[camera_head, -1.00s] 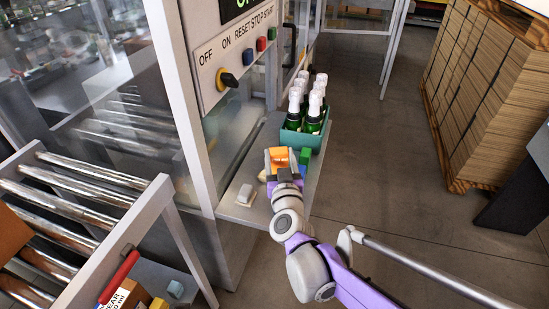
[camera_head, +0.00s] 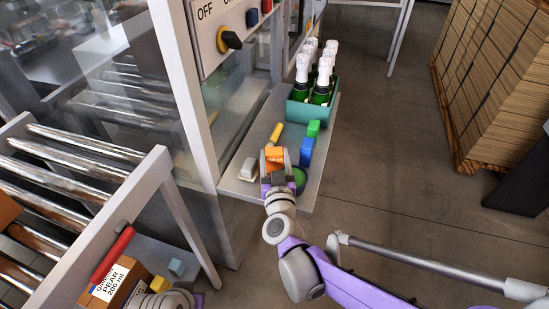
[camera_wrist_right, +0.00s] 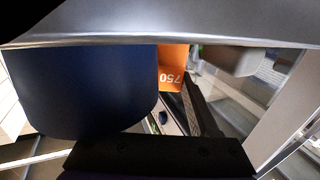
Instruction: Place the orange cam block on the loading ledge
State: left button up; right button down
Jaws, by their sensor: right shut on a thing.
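The orange cam block (camera_head: 274,154) is between the fingers of my right gripper (camera_head: 278,168), over the near part of the grey loading ledge (camera_head: 228,187). Whether its underside touches the ledge cannot be told. In the right wrist view the block (camera_wrist_right: 172,66) shows as an orange face marked 750, partly hidden by a dark blue part. My left arm's white and dark end (camera_head: 165,299) is cut off at the bottom edge of the head view; its fingers are not clear.
A yellow piece (camera_head: 277,133), a green block (camera_head: 313,128), a blue block (camera_head: 307,151), a round green piece (camera_head: 299,178) and a whitish block (camera_head: 249,168) surround the gripper. A green bottle crate (camera_head: 301,112) stands behind. A roller conveyor (camera_head: 75,152) is left.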

jog(key=shift+f, duration=0.2)
jog(key=shift+c, duration=0.6)
grip_release()
jog(key=shift+r, duration=0.2)
